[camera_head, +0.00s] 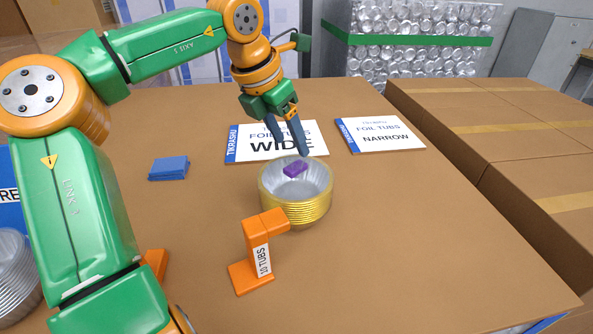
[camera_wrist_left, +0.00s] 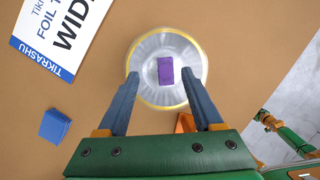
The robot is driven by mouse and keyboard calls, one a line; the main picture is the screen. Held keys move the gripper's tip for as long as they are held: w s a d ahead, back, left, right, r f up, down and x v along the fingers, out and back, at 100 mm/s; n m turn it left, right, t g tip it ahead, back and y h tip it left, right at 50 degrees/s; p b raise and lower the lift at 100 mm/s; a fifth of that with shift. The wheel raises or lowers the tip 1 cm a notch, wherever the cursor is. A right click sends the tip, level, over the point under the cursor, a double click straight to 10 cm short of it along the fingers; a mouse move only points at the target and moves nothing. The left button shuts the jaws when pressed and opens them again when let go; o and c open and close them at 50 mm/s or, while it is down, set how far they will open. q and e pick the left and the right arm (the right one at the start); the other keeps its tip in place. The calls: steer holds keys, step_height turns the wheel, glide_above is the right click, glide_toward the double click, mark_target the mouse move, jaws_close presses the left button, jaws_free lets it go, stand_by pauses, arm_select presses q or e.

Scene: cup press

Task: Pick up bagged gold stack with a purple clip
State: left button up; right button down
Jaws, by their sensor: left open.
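The bagged gold stack (camera_head: 295,207) is a pile of nested foil tubs with gold rims, upright on the brown table. The purple clip (camera_head: 295,170) lies at the inside of its top. In the left wrist view the stack (camera_wrist_left: 150,60) is seen from above, with the purple clip (camera_wrist_left: 165,71) near its middle. My left gripper (camera_head: 291,153) is open and empty above the far side of the stack, pointing down. In the left wrist view its fingers (camera_wrist_left: 160,78) stand apart on either side of the clip.
An orange gauge (camera_head: 255,250) marked "10 TUBS" stands just in front of the stack. A WIDE sign (camera_head: 240,142) and a NARROW sign (camera_head: 379,134) lie behind. A blue block (camera_head: 168,168) lies left. The table's right side is clear; cardboard boxes (camera_head: 500,130) stand beyond it.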

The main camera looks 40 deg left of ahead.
mark_target(295, 159)
arm_select(q)
steer(key=shift+s+d+f+p, duration=0.15)
steer(key=shift+d+f+p, duration=0.05)
steer(key=shift+d+f, duration=0.2)
steer(key=shift+s+d+f+p, duration=0.15)
steer(key=shift+d+f, duration=0.1)
steer(key=shift+f, duration=0.2)
steer(key=x, duration=0.4)
steer(key=shift+a+p, duration=0.25)
steer(key=shift+p, duration=0.05)
steer(key=shift+w+a+f, duration=0.1)
steer(key=shift+w+a, duration=0.05)
steer(key=shift+w, duration=0.1)
steer(key=shift+s, duration=0.2)
steer(key=c, duration=0.7)
steer(key=shift+d, duration=0.2)
steer(key=c, duration=0.3)
jaws_close()
